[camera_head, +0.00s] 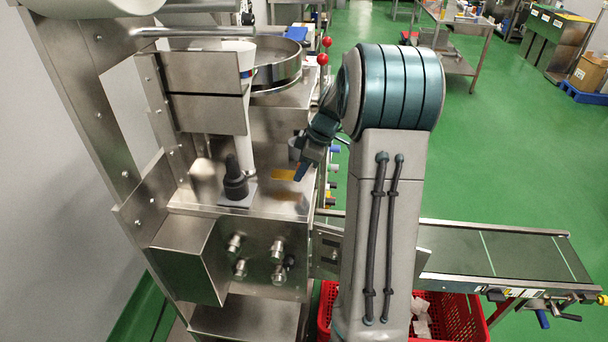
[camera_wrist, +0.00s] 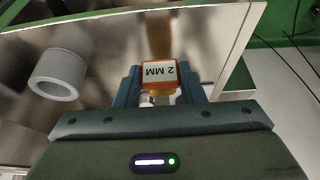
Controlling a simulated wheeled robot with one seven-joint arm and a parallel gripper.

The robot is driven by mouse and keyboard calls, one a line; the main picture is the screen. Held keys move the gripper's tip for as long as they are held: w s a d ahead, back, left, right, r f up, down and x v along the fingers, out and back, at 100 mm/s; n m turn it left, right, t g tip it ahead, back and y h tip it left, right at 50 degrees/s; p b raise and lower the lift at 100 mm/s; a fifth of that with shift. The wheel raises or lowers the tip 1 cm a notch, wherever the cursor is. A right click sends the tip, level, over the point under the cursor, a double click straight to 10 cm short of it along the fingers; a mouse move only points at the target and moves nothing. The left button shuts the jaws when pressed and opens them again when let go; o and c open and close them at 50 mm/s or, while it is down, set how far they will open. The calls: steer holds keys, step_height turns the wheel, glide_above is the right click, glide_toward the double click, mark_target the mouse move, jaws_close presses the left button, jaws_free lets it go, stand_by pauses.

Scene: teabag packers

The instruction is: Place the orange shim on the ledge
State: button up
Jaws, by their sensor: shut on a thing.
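The orange shim (camera_wrist: 159,72) shows in the wrist view with a white label reading "2 MM". It is between the fingertips of my gripper (camera_wrist: 165,84), which is shut on it. In the head view the orange shim (camera_head: 284,175) is a small flat strip above or at the steel ledge (camera_head: 262,200) of the machine, just left of my gripper (camera_head: 302,172). In the wrist view the steel ledge (camera_wrist: 110,45) lies below the shim and mirrors its orange colour. I cannot tell whether the shim touches the ledge.
A black knob-shaped part (camera_head: 235,182) stands on the ledge's left side. A grey ring (camera_wrist: 57,75) is left of my gripper in the wrist view. A round steel bowl (camera_head: 275,65) is behind. A conveyor (camera_head: 500,250) and a red crate (camera_head: 455,318) lie at the lower right.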

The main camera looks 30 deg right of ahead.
mark_target(297, 187)
steer(key=shift+f+p, duration=0.35)
steer(key=shift+f, duration=1.5)
steer(key=shift+d+f, duration=0.1)
steer(key=shift+f+b, duration=0.1)
steer(key=shift+b, duration=0.2)
steer(key=o, duration=1)
steer(key=shift+o, duration=0.2)
